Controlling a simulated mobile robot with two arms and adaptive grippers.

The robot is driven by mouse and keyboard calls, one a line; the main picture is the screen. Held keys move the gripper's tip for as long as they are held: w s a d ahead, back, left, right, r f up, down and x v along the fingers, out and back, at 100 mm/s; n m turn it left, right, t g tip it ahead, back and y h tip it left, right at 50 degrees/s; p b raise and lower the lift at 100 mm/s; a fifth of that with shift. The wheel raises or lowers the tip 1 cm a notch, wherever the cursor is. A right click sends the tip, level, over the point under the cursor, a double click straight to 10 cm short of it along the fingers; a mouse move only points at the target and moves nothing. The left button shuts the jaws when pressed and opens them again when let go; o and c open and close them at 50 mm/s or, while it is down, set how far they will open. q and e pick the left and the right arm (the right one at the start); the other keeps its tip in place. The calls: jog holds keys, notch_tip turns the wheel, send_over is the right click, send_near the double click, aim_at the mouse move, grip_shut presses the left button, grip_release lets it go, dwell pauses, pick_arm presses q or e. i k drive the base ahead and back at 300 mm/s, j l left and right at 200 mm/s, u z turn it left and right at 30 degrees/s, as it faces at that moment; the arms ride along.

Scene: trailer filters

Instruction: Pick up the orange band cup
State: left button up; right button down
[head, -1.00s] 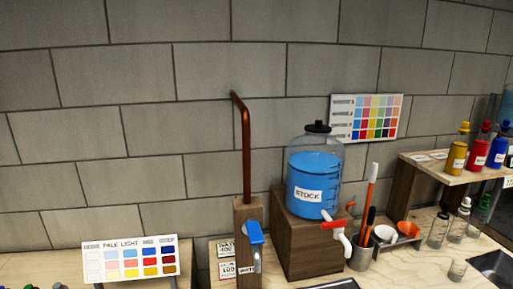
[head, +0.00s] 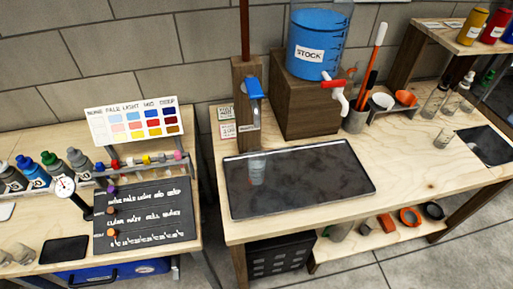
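No cup with a clearly visible orange band can be made out in the head view. A clear cup (head: 257,172) stands on the dark tray (head: 320,185), below the blue-handled tap. Another clear cup (head: 443,138) stands on the right part of the wooden bench. Small clear cups (head: 22,255) stand at the far left edge, partly cut off. An orange bowl-like piece (head: 405,97) sits beside a white one (head: 382,101) on a small rack. Neither of my grippers is in view.
The blue stock jar (head: 319,45) with its red-handled spigot stands on a wooden block. An orange ring (head: 410,216) and other small items lie on the lower shelf. The left bench holds bottles, a dial gauge (head: 65,187) and a black board (head: 145,214). The bench front right of the tray is clear.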

aim_at(256, 156)
jog(key=z, duration=1.7)
jog(key=u, duration=1.7)
jog(key=k+l+z, duration=0.1)
jog(key=k+l, duration=0.25)
jog(key=l, duration=0.3)
jog(key=k+j+z, duration=0.05)
